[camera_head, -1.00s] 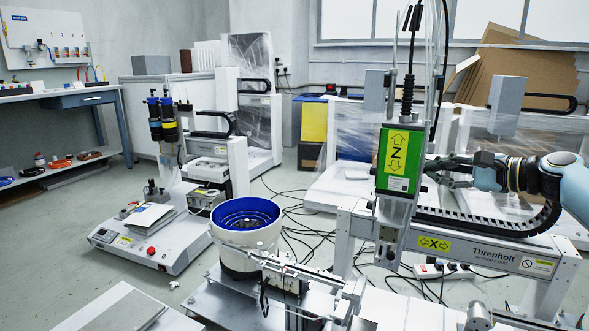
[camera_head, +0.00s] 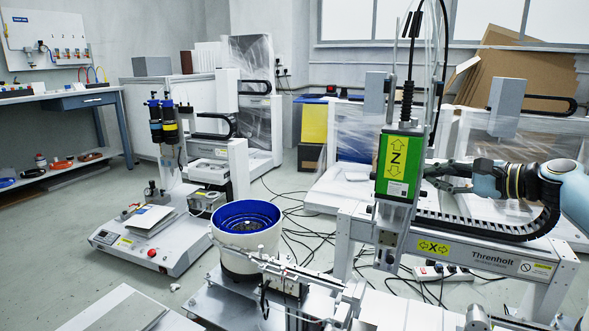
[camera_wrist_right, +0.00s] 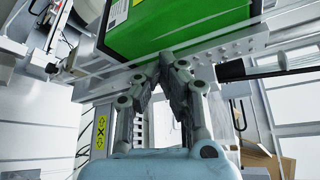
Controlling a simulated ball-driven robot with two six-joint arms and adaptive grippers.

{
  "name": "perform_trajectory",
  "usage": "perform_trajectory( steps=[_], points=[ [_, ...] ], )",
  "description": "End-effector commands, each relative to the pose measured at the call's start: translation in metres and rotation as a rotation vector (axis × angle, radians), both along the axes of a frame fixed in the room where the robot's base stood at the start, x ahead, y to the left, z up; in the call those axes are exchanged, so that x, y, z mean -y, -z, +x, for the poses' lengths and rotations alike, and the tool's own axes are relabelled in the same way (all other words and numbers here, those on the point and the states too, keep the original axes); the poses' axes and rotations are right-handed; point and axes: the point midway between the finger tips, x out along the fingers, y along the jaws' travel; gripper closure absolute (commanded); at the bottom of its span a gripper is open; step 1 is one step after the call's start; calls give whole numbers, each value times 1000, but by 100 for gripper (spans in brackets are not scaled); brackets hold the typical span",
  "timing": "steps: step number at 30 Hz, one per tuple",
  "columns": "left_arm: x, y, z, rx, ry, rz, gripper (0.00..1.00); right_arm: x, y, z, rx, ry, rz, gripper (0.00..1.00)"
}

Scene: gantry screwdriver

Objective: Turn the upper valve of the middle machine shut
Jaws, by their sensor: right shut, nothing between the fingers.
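The middle machine is the gantry with a green Z unit (camera_head: 396,165) and a white X beam (camera_head: 490,258). My right gripper (camera_head: 430,172) is at the right side of the green Z unit in the head view. In the right wrist view its fingers (camera_wrist_right: 167,66) are closed together and empty, just below the green housing (camera_wrist_right: 178,22), close to the metal plate under it. I cannot tell whether they touch it. I cannot make out the upper valve for certain. My left gripper is not in view.
A black cable chain (camera_head: 490,231) lies along the beam under my right arm. Hoses and cables (camera_head: 409,65) rise above the Z unit. A blue-lined bowl feeder (camera_head: 246,222) stands front left of the gantry. Cables and a power strip (camera_head: 440,272) lie on the floor.

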Motion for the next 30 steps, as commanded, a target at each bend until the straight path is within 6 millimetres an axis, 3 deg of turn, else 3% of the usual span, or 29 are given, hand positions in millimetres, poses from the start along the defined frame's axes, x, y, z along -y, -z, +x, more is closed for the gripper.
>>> perform_trajectory(
  steps=[15,27,30],
  points=[
    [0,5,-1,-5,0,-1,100,52,1,-24,0,1,-2,100],
    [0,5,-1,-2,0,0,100,54,0,-26,7,0,-9,100],
    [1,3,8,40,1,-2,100,55,-3,-24,46,-5,-39,100]
  ],
)
